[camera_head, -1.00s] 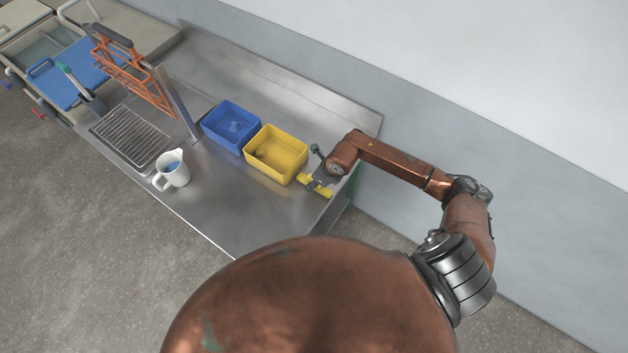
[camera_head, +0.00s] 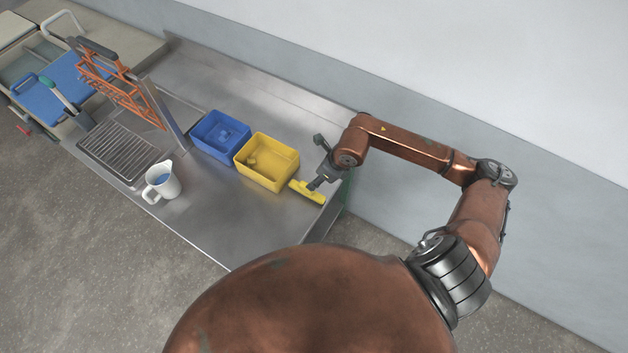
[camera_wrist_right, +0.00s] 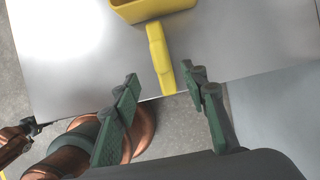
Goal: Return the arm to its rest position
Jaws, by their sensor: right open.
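My right arm comes in from the right in the head view. Its right gripper (camera_head: 318,164) hangs over the right end of the metal counter (camera_head: 225,210), beside a yellow bar-shaped object (camera_head: 306,192). In the right wrist view the gripper (camera_wrist_right: 163,82) has its two green fingers spread wide with nothing between them. The yellow bar (camera_wrist_right: 160,58) lies on the counter beyond the fingertips, apart from them, by the counter edge. My left gripper is not in view.
A yellow bin (camera_head: 267,162) and a blue bin (camera_head: 220,136) stand on the counter left of the gripper. Further left are a white jug (camera_head: 161,183), a drain grate (camera_head: 120,151) and an orange rack (camera_head: 118,88). A wall (camera_head: 420,90) runs behind. The counter's front is clear.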

